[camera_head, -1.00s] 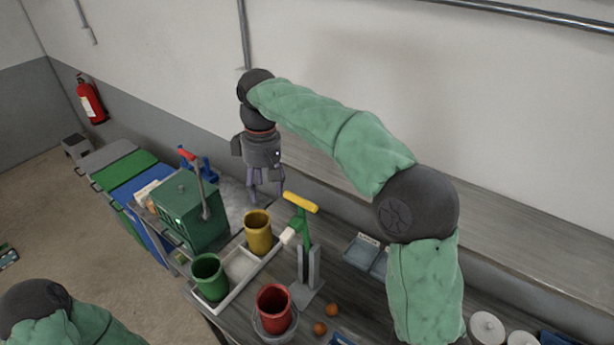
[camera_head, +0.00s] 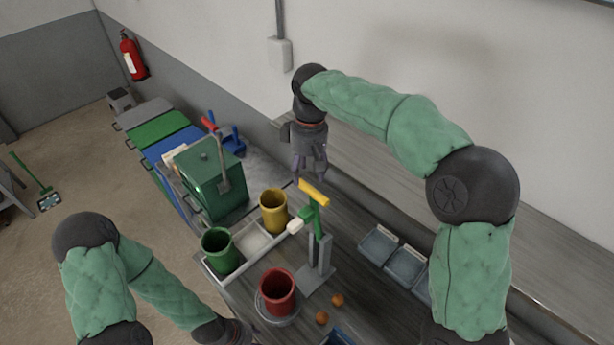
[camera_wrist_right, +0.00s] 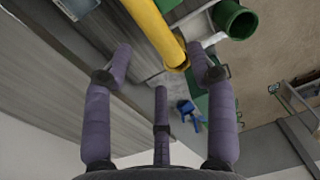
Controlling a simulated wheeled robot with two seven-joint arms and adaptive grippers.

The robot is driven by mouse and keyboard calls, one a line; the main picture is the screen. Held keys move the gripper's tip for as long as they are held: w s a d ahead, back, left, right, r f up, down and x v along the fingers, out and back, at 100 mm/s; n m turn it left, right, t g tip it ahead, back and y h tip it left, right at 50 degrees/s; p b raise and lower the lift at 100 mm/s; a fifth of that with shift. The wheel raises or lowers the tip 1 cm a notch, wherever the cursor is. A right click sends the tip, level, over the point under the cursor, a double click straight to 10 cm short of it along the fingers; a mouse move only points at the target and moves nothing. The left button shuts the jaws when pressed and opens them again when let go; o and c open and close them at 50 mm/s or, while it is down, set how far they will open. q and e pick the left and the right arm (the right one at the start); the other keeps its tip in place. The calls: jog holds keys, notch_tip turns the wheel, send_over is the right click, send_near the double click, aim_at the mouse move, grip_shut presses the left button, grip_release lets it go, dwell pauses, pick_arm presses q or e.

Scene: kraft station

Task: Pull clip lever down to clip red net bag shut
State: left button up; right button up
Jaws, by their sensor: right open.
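The clip machine (camera_head: 320,255) is a grey stand on the bench with a green lever (camera_head: 317,222) topped by a yellow handle (camera_head: 314,193). The lever stands raised. My right gripper (camera_head: 311,174) is open, fingers pointing down, just above and behind the yellow handle in the head view. In the right wrist view the yellow handle (camera_wrist_right: 157,32) shows beyond and between the spread fingers, and I see no grip on it. I cannot make out a red net bag.
A red cup (camera_head: 277,288) stands in a grey round holder in front of the clip machine. Green (camera_head: 219,250) and yellow (camera_head: 273,212) cups stand by a white tray. Two orange balls (camera_head: 337,299) lie nearby. A green box (camera_head: 210,180) is to the left; grey bins (camera_head: 378,246) are to the right.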

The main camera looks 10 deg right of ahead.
jog(key=shift+s+a+f, duration=0.15)
jog(key=shift+a+f, duration=0.05)
jog(key=shift+f, duration=0.4)
jog(key=shift+s+a+f, duration=0.1)
jog(key=shift+a+f, duration=0.05)
jog(key=shift+f, duration=0.45)
pick_arm(q)
jog(key=shift+a+r, duration=0.1)
jog(key=shift+r, duration=0.05)
pick_arm(e)
jog(key=shift+w+d+f, duration=0.1)
jog(key=shift+d+f, duration=0.05)
jog(key=shift+f, duration=0.05)
